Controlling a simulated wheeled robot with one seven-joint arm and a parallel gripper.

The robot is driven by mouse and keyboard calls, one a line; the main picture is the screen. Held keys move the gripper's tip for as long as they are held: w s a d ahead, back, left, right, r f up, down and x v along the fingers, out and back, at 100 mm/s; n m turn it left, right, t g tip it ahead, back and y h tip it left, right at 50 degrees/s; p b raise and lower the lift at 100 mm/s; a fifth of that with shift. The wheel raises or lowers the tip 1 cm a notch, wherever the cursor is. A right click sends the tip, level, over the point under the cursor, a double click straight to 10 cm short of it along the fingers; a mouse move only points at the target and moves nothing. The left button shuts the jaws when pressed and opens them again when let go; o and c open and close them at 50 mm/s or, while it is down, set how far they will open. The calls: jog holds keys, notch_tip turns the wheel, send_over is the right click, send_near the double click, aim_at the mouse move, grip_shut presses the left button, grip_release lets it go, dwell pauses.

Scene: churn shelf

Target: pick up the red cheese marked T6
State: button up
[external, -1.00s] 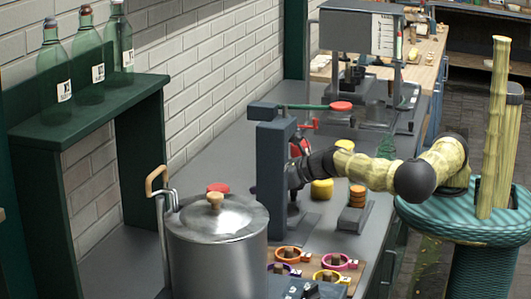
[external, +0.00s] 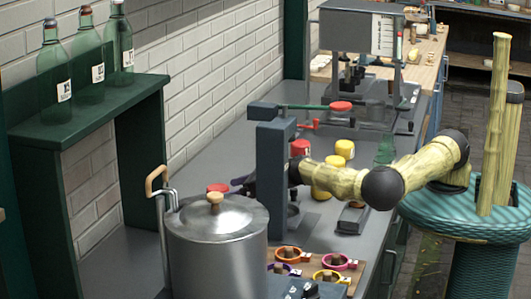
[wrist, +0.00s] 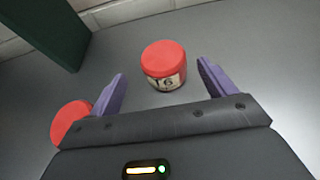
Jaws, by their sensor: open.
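The red cheese marked T6 (wrist: 164,66) is a short red-topped cylinder with a pale label in the wrist view; the label reads like "T6" or "16". It stands upright on the grey bench ahead of my gripper (wrist: 162,88), roughly between the lines of its two purple fingers. The fingers are apart, with nothing held. A second red cheese (wrist: 70,122) is beside the left finger, partly hidden by the gripper. In the external view a red cheese (external: 218,188) shows left of my gripper (external: 239,181); I cannot tell which of the two it is.
A dark upright post (external: 270,175) hides part of my wrist. A steel pot (external: 217,240) stands in front. Another red cheese (external: 300,148) and yellow ones (external: 345,149) stand behind my arm. A green shelf (external: 85,105) with bottles is at left.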

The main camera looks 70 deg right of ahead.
aim_at(225, 188)
jog(key=x, duration=0.3)
jog(key=shift+w+d+r+p, duration=0.1)
jog(key=shift+w+d+p, duration=0.15)
jog(key=shift+w+p, duration=0.2)
jog(key=shift+w+f, duration=0.25)
jog(key=shift+w, duration=0.25)
jog(key=c, duration=1.2)
jog(key=shift+o, duration=0.2)
jog(key=shift+r, duration=0.1)
